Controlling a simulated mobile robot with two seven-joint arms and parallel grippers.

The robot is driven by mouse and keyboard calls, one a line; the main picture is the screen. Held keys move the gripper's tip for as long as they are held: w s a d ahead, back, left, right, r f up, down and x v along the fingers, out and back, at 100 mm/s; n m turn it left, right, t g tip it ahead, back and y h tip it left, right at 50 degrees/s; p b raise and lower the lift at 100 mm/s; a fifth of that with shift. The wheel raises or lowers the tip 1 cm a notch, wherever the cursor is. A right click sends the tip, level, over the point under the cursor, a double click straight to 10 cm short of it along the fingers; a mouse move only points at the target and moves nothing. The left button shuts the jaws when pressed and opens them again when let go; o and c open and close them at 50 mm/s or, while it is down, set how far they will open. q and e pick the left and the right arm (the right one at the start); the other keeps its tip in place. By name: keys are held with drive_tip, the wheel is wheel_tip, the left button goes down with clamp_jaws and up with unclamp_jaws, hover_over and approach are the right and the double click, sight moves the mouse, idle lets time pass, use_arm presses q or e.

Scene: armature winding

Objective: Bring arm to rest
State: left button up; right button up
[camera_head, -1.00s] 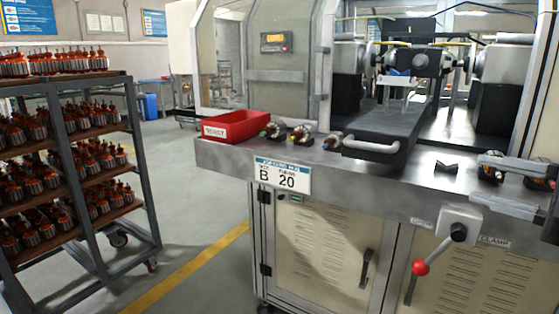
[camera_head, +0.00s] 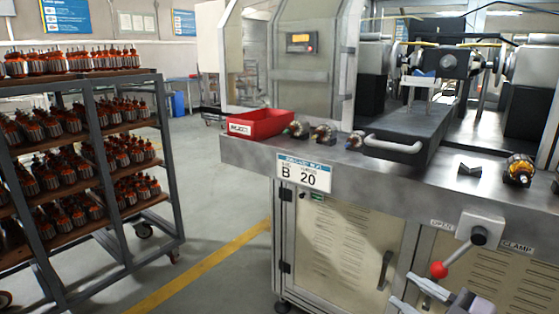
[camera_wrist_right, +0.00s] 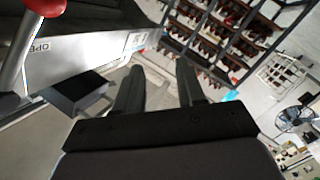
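My right gripper (camera_head: 400,287) is low at the bottom right of the head view, in front of the cabinet and below the clamp lever (camera_head: 452,262) with its red knob. Its two fingers are apart with nothing between them, as the right wrist view (camera_wrist_right: 160,85) also shows. An armature with copper windings (camera_head: 519,168) sits on the steel counter (camera_head: 350,175) at the right, clear of the gripper. My left gripper is not in view.
A red bin (camera_head: 262,123) and several armatures (camera_head: 322,133) are at the counter's left. A small dark V-block (camera_head: 469,170) stands near the right armature. A rack (camera_head: 105,160) full of armatures stands left. Open floor lies between rack and machine.

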drive_tip(key=s+a+f+m+g+h, duration=0.1)
drive_tip(key=s+f+m+g+h, duration=0.15)
drive_tip(key=s+f+m, duration=0.8)
drive_tip(key=s+a+f+m+g+h, duration=0.15)
drive_tip(key=s+f+h, duration=0.3)
drive_tip(key=f, duration=1.25)
wheel_tip(320, 180, up, 11)
drive_tip(key=d+p, duration=0.1)
drive_tip(key=p, duration=1.1)
drive_tip(key=shift+s+p, duration=0.4)
drive_tip(key=shift+s, duration=0.05)
drive_tip(key=shift+f, duration=0.1)
